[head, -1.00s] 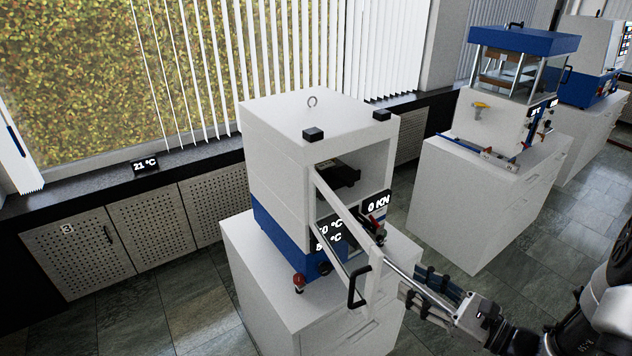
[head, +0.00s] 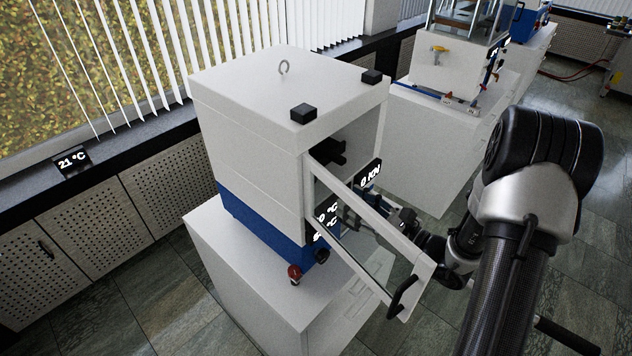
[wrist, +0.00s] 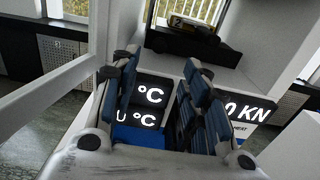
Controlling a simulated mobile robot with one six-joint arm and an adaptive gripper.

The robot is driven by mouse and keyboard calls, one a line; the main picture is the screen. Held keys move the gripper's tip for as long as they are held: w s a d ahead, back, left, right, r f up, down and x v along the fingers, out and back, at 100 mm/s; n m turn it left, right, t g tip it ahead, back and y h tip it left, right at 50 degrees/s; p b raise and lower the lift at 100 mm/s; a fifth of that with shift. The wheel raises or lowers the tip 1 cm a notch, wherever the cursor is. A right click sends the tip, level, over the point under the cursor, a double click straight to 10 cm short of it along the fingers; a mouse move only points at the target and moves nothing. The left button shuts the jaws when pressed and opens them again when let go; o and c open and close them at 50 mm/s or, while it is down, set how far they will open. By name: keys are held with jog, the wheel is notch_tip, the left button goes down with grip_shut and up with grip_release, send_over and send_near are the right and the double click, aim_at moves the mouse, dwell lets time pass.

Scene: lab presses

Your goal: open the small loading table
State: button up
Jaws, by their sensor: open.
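The nearest white and blue press (head: 250,130) stands on a white cabinet, its framed glass door (head: 400,265) swung out toward me. Inside its chamber is a dark block (head: 332,152); in the wrist view a dark plate (wrist: 190,46) shows there, with a small yellow label marked 2. I cannot tell for sure which part is the small loading table. My gripper (head: 368,205) is in front of the press, behind the door frame and partly hidden by it. In the wrist view my gripper (wrist: 160,78) is open and empty, its fingers pointing at the displays below the chamber.
The door's black handle (head: 402,296) is at its lower free corner, close to my arm. A red knob (head: 295,274) sits low on the press's front. Another press on a cabinet (head: 440,135) stands behind to the right.

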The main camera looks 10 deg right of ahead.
jog(key=b+x, duration=0.1)
jog(key=x, duration=1.1)
jog(key=shift+s, duration=0.1)
jog(key=shift+c, duration=0.2)
grip_shut()
